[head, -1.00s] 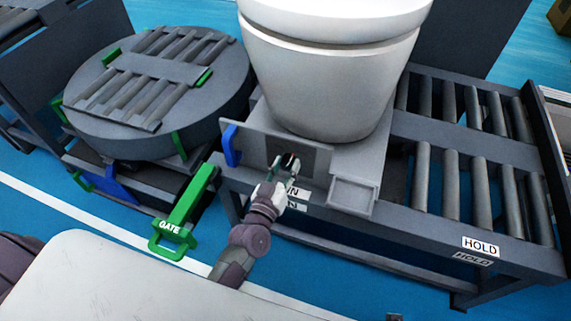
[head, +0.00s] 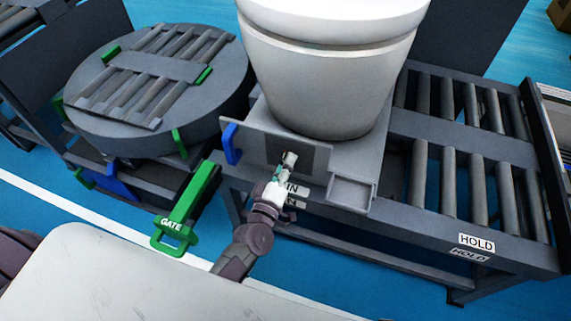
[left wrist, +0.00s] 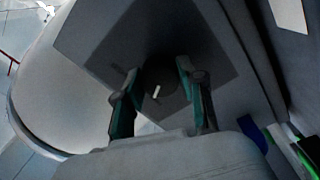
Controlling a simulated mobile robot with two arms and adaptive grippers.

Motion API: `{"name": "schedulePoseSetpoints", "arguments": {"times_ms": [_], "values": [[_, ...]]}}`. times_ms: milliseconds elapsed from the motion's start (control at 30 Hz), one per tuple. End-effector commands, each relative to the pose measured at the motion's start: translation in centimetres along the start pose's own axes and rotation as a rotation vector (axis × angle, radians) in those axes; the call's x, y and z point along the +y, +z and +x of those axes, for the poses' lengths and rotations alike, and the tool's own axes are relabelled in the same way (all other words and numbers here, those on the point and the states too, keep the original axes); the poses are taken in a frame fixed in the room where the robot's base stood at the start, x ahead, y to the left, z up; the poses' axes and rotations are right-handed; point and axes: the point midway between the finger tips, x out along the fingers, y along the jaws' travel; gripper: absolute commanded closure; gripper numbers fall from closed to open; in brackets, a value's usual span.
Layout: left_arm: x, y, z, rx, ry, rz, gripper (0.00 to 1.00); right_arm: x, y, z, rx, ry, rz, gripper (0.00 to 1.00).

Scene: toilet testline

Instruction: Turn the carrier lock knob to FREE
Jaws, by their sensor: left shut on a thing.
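The carrier lock knob (left wrist: 162,76) is dark and round with a white mark, on a dark square plate (left wrist: 112,42) in the left wrist view. In the head view the plate (head: 318,153) is on the upright front panel of the toilet's carrier. My left gripper (head: 286,163) reaches this panel; its fingers mostly hide the knob there. In the left wrist view the two green-and-grey fingers of the gripper (left wrist: 161,82) are on either side of the knob, shut on it. Any lettering around the knob is too dark to read. My right gripper is not in view.
The white toilet (head: 328,75) stands on the carrier (head: 388,150). A blue handle (head: 230,144) is left of the plate. A green GATE lever (head: 186,208) sticks out at the left, before a round roller turntable (head: 160,95). A roller conveyor (head: 470,190) marked HOLD extends right.

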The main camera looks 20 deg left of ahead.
Motion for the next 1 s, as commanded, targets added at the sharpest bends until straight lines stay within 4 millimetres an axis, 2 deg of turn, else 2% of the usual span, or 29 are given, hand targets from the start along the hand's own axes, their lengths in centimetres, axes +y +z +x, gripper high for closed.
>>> {"name": "schedulePoseSetpoints", "arguments": {"times_ms": [400,933,967,1000], "values": [[0.01,-0.06,0.02,0.01,0.0,-0.177,0.95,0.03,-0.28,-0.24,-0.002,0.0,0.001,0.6],[0.01,-0.06,0.01,0.01,-0.001,-0.2,0.95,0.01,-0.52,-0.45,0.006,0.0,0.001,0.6],[0.01,-0.06,0.01,0.01,-0.001,-0.199,0.57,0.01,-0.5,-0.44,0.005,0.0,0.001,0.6],[0.01,-0.06,0.01,0.01,-0.001,-0.199,0.51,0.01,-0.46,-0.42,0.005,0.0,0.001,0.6]]}}
